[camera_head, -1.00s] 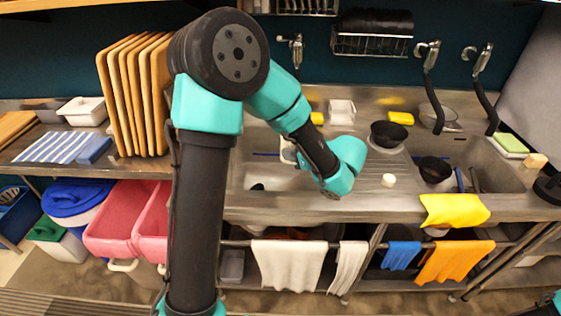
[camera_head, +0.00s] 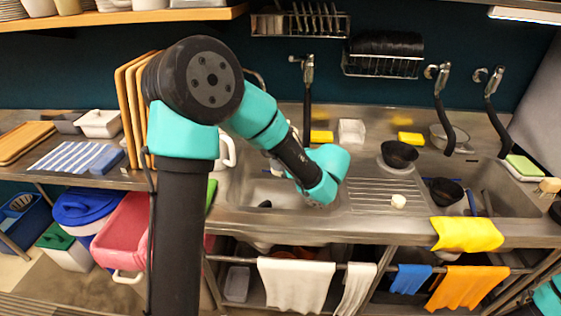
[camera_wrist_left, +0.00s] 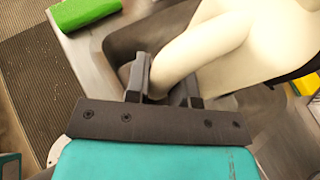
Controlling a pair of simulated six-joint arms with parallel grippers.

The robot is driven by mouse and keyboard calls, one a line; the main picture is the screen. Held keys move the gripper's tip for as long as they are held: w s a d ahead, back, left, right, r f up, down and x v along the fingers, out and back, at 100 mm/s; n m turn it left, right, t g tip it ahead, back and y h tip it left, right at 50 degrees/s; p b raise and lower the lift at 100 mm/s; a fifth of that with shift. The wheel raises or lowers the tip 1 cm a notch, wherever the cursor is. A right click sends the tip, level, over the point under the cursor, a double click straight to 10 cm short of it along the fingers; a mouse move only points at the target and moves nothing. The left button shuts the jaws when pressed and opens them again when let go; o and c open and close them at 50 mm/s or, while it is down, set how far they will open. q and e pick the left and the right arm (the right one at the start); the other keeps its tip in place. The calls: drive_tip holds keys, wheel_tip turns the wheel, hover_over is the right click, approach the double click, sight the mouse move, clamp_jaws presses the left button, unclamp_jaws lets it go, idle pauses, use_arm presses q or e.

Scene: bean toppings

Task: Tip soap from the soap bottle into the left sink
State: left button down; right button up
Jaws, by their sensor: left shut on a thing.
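My left gripper (camera_wrist_left: 160,82) is shut on the cream soap bottle (camera_wrist_left: 255,40) at a slim, handle-like part. The bottle fills the upper right of the left wrist view, and its far end is cut off. In the head view the forearm hides the gripper and most of the bottle; a small white part (camera_head: 273,166) shows beside the forearm. The left sink (camera_head: 240,195) lies below the forearm, with a dark drain in it. I cannot tell how far the bottle is tilted. My right gripper is out of view.
A white handled container (camera_head: 228,150) stands behind my arm, left of the sink. A green block (camera_wrist_left: 98,12) lies beside the sink. A black bowl (camera_head: 399,153) and a small white item (camera_head: 398,201) are on the drainboard. A tap (camera_head: 307,80) hangs behind the left sink.

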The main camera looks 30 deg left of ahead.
use_arm(q)
drive_tip(key=shift+s+d+r+m+g+h, duration=0.15)
drive_tip(key=shift+s+m+g+h, duration=0.45)
drive_tip(key=shift+m+g, duration=0.7)
drive_tip(key=shift+s+d+f+m+g+h, duration=0.1)
drive_tip(key=shift+s+d+m+g+h, duration=0.2)
drive_tip(key=shift+m+g+h, duration=0.95)
drive_tip(key=shift+s+d+r+m+g+h, duration=0.15)
drive_tip(key=shift+s+m+g+h, duration=0.5)
drive_tip(key=shift+g, duration=1.1)
drive_tip(key=shift+w+f, duration=0.1)
drive_tip(key=shift+w, duration=0.15)
drive_tip(key=w+n+t+y, duration=0.1)
drive_tip(key=n, duration=0.2)
drive_tip(key=w+d+f+n+t+y, duration=0.1)
drive_tip(key=w+n+y, duration=0.1)
drive_tip(key=n, duration=0.2)
drive_tip(key=w+f+n+t+y, duration=0.1)
drive_tip(key=n+y, duration=0.1)
drive_tip(key=n, duration=0.2)
drive_tip(key=shift+w+d+t, duration=0.2)
drive_tip(key=shift+w+t, duration=0.15)
drive_tip(key=shift+t, duration=0.05)
drive_tip(key=shift+w, duration=0.1)
